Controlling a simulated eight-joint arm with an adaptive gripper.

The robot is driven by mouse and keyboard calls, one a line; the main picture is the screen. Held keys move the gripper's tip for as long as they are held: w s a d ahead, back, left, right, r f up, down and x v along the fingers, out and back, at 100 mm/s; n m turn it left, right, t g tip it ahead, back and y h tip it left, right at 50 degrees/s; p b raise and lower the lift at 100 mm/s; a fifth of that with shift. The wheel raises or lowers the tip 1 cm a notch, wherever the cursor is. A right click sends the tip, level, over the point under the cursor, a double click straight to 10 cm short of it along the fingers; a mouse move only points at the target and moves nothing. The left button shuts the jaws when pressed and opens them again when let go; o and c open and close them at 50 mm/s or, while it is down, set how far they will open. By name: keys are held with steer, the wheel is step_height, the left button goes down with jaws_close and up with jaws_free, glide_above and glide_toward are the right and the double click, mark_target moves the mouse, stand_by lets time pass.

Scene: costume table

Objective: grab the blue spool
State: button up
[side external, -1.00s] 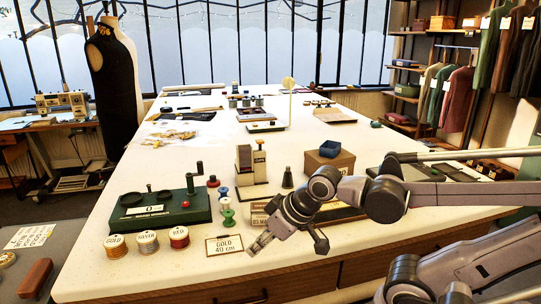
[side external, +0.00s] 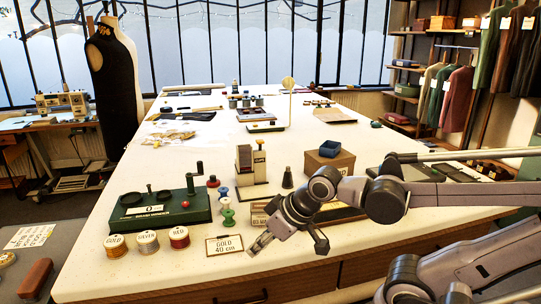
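The small blue spool (side external: 223,192) stands on the white table, to the right of the dark green winding box. It is in a short row with a red-topped piece (side external: 213,182) behind it and a green spool (side external: 228,217) in front. My gripper (side external: 261,244) hangs over the front edge area of the table, to the right of and nearer than the blue spool, clearly apart from it. Its fingers point down and left. The view is too small to tell how far apart the fingers are. I see nothing held in it.
The green winding box (side external: 160,212) with a crank stands at left. Gold, silver and red thread reels (side external: 147,243) sit in front of it. A "GOLD 40 cm" card (side external: 225,245) lies left of my gripper. A cream-and-wood device (side external: 251,170) stands behind the spools.

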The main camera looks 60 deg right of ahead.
steer(key=o, duration=0.7)
step_height(320, 180, up, 4)
steer(key=m+g+h, duration=0.3)
steer(key=m+g, duration=0.1)
steer(key=m, duration=0.3)
glide_above(224, 190)
steer(key=s+a, duration=0.2)
steer(key=shift+t, duration=0.3)
steer(key=shift+s+x, duration=0.2)
steer(key=shift+x, duration=2.25)
steer(key=shift+s+x, duration=0.2)
steer(key=shift+x, duration=2.25)
